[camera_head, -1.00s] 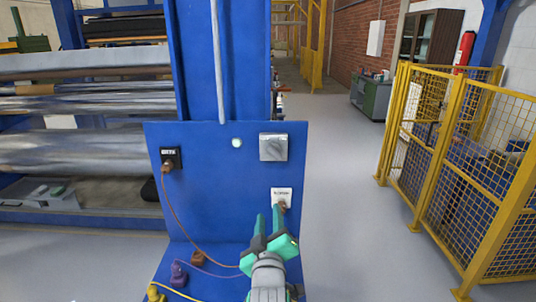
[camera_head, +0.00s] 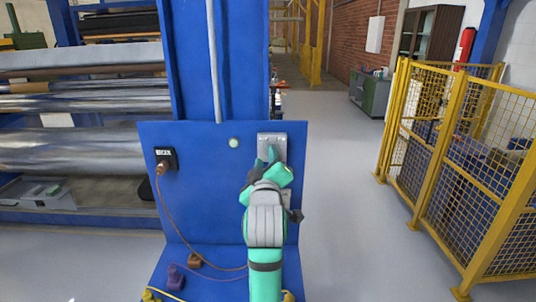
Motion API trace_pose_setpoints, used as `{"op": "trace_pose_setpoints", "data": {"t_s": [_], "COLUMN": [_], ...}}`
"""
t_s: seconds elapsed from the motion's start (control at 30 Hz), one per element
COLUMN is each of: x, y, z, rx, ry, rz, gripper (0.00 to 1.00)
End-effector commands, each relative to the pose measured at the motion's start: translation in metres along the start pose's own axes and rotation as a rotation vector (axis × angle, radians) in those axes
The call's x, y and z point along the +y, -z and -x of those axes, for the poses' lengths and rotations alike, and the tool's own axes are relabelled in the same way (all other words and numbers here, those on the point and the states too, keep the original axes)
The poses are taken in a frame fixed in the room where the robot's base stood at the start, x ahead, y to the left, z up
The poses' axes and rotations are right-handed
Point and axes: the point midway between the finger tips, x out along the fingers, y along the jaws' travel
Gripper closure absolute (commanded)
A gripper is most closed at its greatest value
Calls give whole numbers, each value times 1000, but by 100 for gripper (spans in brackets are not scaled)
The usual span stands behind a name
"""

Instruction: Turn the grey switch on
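The grey switch (camera_head: 267,140) is a square grey box on the upper right of the blue panel (camera_head: 200,215). My gripper (camera_head: 271,155) is in front of its lower part, with the green fingers pointing up at it. The fingers hide the middle of the switch, so I cannot tell the knob's position or whether the fingers touch it. The finger gap is too small and covered to judge whether the gripper is open or shut.
A black socket (camera_head: 165,158) with a brown plug and cable is at the panel's left. A white round light (camera_head: 234,143) sits beside the switch. A white socket plate (camera_head: 286,197) is mostly behind my arm. Yellow mesh fencing (camera_head: 450,150) stands right, beyond clear floor.

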Motion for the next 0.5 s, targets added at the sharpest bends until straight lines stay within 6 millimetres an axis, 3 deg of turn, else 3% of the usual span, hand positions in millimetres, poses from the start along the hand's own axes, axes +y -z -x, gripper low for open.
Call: {"op": "trace_pose_setpoints", "data": {"t_s": [0.2,0.5], "x": [3,5], "y": [-4,-5], "z": [-28,-38], "rx": [-5,-5], "ry": [-4,-7], "rz": [0,-1], "gripper": [67,67]}}
